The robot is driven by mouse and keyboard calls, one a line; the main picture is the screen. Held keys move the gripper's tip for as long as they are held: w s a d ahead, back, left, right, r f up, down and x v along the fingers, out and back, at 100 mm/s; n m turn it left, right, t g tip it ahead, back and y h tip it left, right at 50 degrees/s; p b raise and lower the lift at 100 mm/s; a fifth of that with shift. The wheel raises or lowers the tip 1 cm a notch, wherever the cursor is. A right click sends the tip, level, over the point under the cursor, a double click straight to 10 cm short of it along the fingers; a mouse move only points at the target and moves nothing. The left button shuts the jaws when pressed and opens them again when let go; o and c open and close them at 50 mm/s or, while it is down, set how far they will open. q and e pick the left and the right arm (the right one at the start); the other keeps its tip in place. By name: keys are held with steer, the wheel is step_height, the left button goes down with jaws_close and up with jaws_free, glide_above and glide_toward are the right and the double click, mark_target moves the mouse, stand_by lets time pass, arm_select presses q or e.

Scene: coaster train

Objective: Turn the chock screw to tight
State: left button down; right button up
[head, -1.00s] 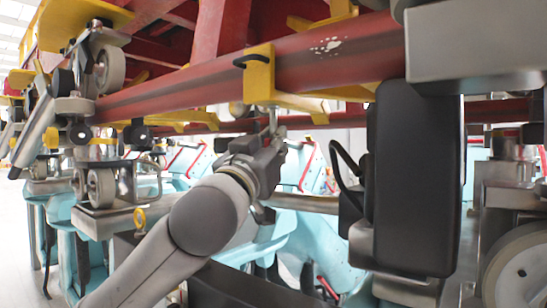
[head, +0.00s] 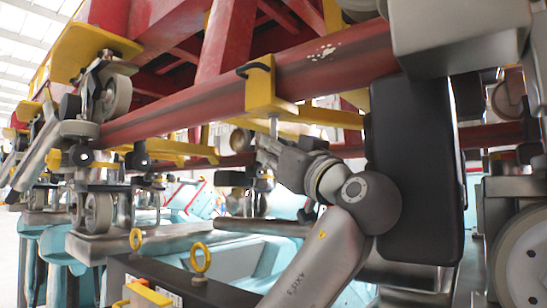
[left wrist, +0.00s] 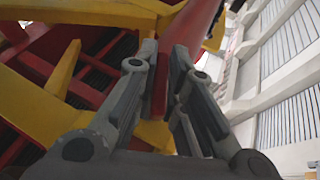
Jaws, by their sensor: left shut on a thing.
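The yellow chock (head: 262,92) clamps around a red rail, with a black handle on top. A short grey screw (head: 273,126) hangs from its underside. My left gripper (head: 267,146) is just below the chock, its fingertips at the screw's lower end. In the left wrist view, its fingers (left wrist: 164,55) are nearly together, with a red strip between them; I cannot tell there whether this is a held part or the rail behind. The screw's gripped end is hidden by the fingers. My right gripper is not in view.
The red rail (head: 340,57) runs overhead across the view. Wheel assemblies (head: 112,98) stand at the left, and a large wheel (head: 522,262) is at the lower right. A large black panel (head: 415,170) is close to my left arm. Yellow rings (head: 200,257) stand below.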

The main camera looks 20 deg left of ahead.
arm_select(q)
steer(key=shift+r+n+g+y+p, duration=0.1)
steer(key=shift+n+g+y+p, duration=0.4)
steer(key=shift+n+g+y, duration=0.85)
steer(key=shift+n+g+y+p, duration=0.45)
steer(key=shift+n+g+y, duration=0.2)
steer(key=shift+g, duration=1.6)
steer(key=c, duration=1.5)
jaws_free()
steer(key=shift+d, duration=0.1)
steer(key=v, duration=0.7)
steer(key=shift+d+f, duration=0.15)
steer(key=shift+f, duration=0.1)
